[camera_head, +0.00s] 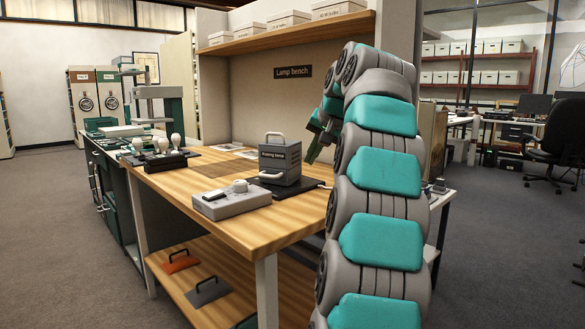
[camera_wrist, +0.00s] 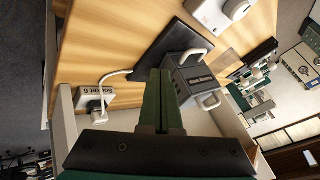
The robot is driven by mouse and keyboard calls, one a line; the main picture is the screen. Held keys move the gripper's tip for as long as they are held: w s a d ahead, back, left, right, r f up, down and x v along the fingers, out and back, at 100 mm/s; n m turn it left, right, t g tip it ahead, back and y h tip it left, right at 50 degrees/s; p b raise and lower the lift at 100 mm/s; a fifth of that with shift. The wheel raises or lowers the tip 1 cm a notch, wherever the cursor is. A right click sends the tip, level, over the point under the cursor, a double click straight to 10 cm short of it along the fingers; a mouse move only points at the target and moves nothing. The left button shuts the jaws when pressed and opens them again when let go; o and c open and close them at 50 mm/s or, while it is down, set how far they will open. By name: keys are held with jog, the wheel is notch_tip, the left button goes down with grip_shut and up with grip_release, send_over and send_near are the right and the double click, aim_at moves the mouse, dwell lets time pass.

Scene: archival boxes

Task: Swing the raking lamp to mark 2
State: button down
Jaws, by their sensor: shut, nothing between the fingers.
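The raking lamp (camera_head: 280,164) is a dark grey box with a lettered front, on the wooden lamp bench (camera_head: 228,178). It has one pale handle on top and another low at its front left. It sits at a black plate (camera_head: 300,190). In the wrist view the lamp (camera_wrist: 190,82) and both handles show, partly behind my fingers. My gripper (camera_head: 311,158) is shut and empty, right of the lamp and apart from it in the head view. In the wrist view its green fingers (camera_wrist: 160,75) are together. I cannot make out mark 2.
A grey control box (camera_head: 231,201) with a knob stands left of the lamp. A socket block (camera_wrist: 95,97) with a plug and white cable lies near the bench edge. A shelf (camera_head: 290,28) with boxes hangs above. Pale-knobbed tools (camera_head: 160,157) stand further left.

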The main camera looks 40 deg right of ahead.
aim_at(271, 173)
jog(key=x, duration=0.9)
jog(key=shift+w+f, duration=0.2)
jog(key=shift+f, duration=0.1)
jog(key=shift+w+a+r, duration=0.1)
jog(key=shift+w+a, duration=0.05)
jog(key=shift+w, duration=0.3)
jog(key=shift+w+a, duration=0.2)
jog(key=shift+w, duration=0.3)
jog(key=shift+w+a+r, duration=0.25)
jog(key=shift+w+a, duration=0.25)
jog(key=shift+w, duration=0.35)
jog(key=shift+w+a+r, duration=0.1)
jog(key=shift+w+a+r+m+h+p, duration=0.15)
jog(key=shift+w+a+m+h+p, duration=0.15)
jog(key=shift+a+m+h+p, duration=0.5)
jog(key=shift+w+a+m+g+p, duration=0.35)
jog(key=shift+m+p, duration=0.25)
jog(key=shift+p, duration=0.4)
jog(key=shift+w+a+f, duration=0.25)
jog(key=shift+w+a, duration=0.1)
jog(key=shift+w, duration=0.25)
